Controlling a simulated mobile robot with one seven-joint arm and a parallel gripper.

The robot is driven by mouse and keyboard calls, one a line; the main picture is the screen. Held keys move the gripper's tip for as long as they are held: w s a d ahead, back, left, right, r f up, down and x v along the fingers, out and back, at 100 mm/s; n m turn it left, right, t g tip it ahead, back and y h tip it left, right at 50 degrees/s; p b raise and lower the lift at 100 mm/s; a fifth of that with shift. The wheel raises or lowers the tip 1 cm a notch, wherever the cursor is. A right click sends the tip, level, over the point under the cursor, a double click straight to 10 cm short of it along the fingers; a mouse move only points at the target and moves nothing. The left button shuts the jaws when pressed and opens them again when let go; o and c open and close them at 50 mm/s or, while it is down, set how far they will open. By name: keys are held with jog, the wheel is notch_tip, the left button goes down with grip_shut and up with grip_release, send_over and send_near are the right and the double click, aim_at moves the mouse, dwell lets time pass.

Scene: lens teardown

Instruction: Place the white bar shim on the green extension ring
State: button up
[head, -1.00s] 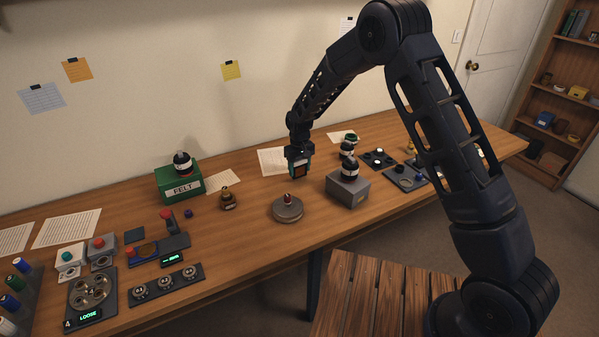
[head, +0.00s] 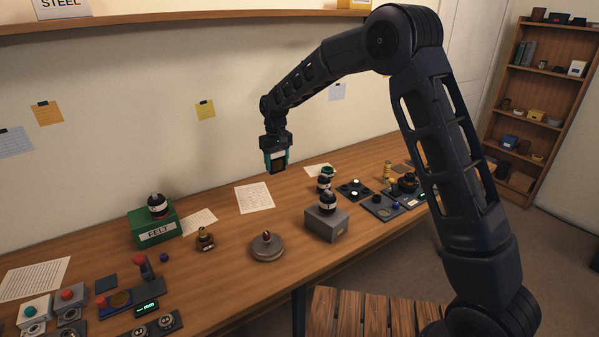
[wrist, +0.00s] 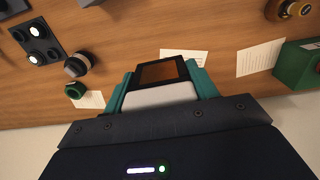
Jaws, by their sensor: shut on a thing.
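My gripper (head: 276,170) has teal fingers and hangs in the air above the back of the bench. It is shut on a dark-framed square piece (wrist: 163,73) with a brown-orange middle. A white block (wrist: 160,95) shows between the fingers, behind that frame; I cannot tell whether it is the white bar shim or part of the gripper. A green ring (head: 328,170), likely the extension ring, stands on the bench to the right of my gripper, partly behind a black-and-white lens piece (head: 324,184). In the wrist view the ring (wrist: 75,90) is at the left, apart from my gripper.
A grey block (head: 327,225) bears another black-and-white piece. A round grey stand (head: 267,247) is to its left. A green felt box (head: 155,228) stands further left. Dark trays (head: 354,190) lie to the right. A paper sheet (head: 255,198) lies near my gripper. A shelf (head: 200,18) runs above.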

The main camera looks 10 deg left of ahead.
jog(key=w+d+r, duration=0.1)
jog(key=w+d, duration=0.1)
jog(key=w, duration=0.6)
jog(key=w+d+r, duration=0.1)
jog(key=w+d, duration=0.1)
jog(key=w, duration=0.7)
jog(key=r, duration=0.1)
send_over(328, 169)
notch_tip(328, 169, down, 19)
jog(key=shift+f, duration=0.15)
jog(key=o, duration=1)
